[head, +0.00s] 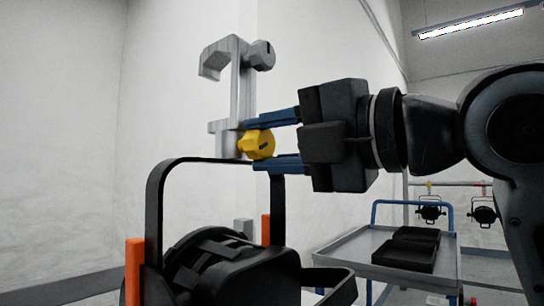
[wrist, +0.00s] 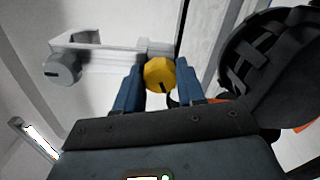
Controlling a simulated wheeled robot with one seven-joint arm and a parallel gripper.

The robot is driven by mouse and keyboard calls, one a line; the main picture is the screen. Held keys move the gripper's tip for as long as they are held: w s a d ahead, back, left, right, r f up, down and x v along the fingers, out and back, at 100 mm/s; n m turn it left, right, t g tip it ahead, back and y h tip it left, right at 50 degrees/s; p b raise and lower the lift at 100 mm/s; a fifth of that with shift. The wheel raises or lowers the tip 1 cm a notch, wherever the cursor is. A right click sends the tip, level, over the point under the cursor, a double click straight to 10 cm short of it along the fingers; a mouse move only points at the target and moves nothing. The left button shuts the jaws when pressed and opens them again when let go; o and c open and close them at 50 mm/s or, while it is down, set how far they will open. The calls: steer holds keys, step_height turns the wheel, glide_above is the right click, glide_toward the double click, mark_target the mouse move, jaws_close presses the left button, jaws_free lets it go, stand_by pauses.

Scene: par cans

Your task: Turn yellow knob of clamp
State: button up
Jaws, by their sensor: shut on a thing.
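The grey metal clamp (head: 242,90) stands upright on top of the black yoke of a par can, with its open hook at the upper left. Its yellow knob (head: 259,144) sits low on the clamp, just above the yoke. My gripper (head: 272,146) reaches in from the right, with one blue finger above the knob and one below. In the wrist view the yellow knob (wrist: 160,74) lies between the two blue fingers, and my gripper (wrist: 158,85) is shut on it. A grey knob (head: 262,55) is higher on the clamp.
The par can (head: 235,270) with its black yoke (head: 157,185) is below my gripper, between orange uprights (head: 134,265). A cart (head: 350,250) with black trays (head: 405,255) stands at the lower right. More par cans (head: 430,212) hang behind it.

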steer(key=shift+n, duration=0.3)
stand_by(0.4)
steer(key=o, duration=1.1)
steer(key=shift+c, duration=0.2)
steer(key=v, duration=0.8)
